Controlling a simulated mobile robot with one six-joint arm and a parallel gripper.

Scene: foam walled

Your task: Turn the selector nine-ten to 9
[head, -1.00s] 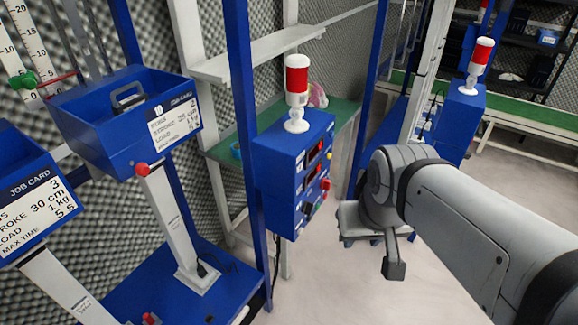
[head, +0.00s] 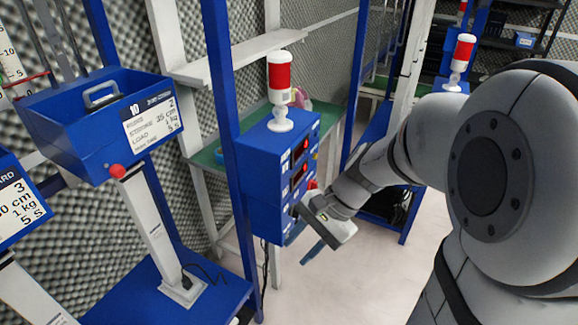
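The blue control box (head: 268,190) stands left of centre, with its control face turned to the right and seen at a steep angle. Two dark displays with red digits (head: 300,165) and a red button (head: 312,185) show on that face. The selector nine-ten cannot be made out; the lower part of the face is partly hidden by my gripper. My gripper (head: 304,244) is in front of the box's lower right edge, pointing down and left. Its two blue fingers look apart with nothing between them. Whether a finger touches the box cannot be told.
A red and white signal lamp (head: 281,92) stands on the box. A blue post (head: 222,110) rises just left of it. A blue bin with a job card marked 10 (head: 100,125) and a red knob (head: 117,171) are further left.

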